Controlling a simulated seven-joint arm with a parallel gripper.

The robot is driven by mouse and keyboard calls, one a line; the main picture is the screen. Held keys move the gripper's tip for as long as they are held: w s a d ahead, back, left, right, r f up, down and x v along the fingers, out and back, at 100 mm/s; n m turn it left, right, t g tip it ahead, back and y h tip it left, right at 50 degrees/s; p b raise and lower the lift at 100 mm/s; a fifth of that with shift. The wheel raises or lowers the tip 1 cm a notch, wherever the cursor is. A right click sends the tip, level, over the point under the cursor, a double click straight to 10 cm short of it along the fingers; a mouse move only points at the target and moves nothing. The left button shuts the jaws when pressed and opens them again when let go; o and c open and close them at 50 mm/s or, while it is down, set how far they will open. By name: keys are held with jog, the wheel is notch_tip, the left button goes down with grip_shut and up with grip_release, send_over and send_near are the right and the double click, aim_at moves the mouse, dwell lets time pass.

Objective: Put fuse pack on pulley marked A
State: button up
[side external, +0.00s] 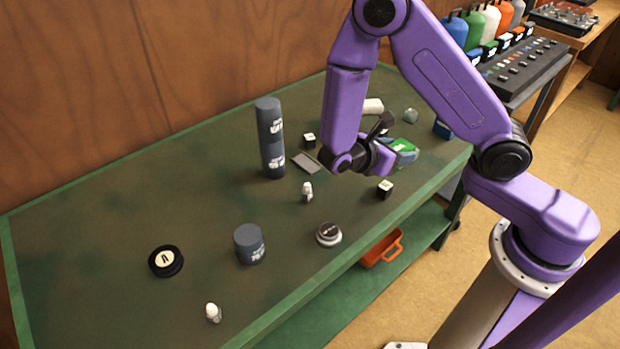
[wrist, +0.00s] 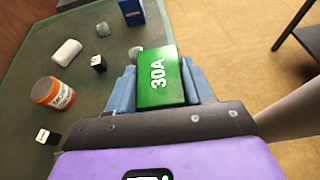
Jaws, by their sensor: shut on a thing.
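The fuse pack (wrist: 158,82) is a green block marked 30A. My gripper (wrist: 160,92) is shut on it, with a blue finger on each side. In the side view the green pack (side external: 403,146) shows at my gripper (side external: 396,155), near the right end of the table; its height above the top is hard to tell. The pulley marked A (side external: 166,262) is a black disc with a white centre, lying flat at the left of the table, far from my gripper. It is not seen in the wrist view.
Between gripper and pulley stand a tall stack of grey cylinders (side external: 270,140), a short grey cylinder (side external: 249,244), a silver round part (side external: 328,234) and small bulbs (side external: 307,191). An orange-and-white jar (wrist: 54,93) and a blue box (wrist: 131,12) also sit on the green table (side external: 110,225).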

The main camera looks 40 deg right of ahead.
jog(key=w+a+n+t+y, duration=0.2)
jog(key=w+a+n+t, duration=0.3)
jog(key=a, duration=0.4)
jog(key=w+a+n+t+y, duration=0.2)
jog(key=w+a+n+t, duration=0.35)
jog(key=a, duration=0.45)
jog(key=s+a+r+n+t+y, duration=0.15)
jog(key=a+n+y, duration=0.3)
jog(key=a, duration=0.65)
jog(key=a+r+n+t+y, duration=0.25)
jog(key=a+n+y, duration=0.2)
jog(key=a, duration=0.55)
send_over(166, 260)
jog(key=shift+m, duration=0.35)
notch_tip(166, 260, down, 10)
jog(key=shift+s+d+f, duration=0.1)
jog(key=shift+d+f, duration=0.05)
jog(key=shift+f, duration=1.8)
jog(key=shift+f, duration=0.1)
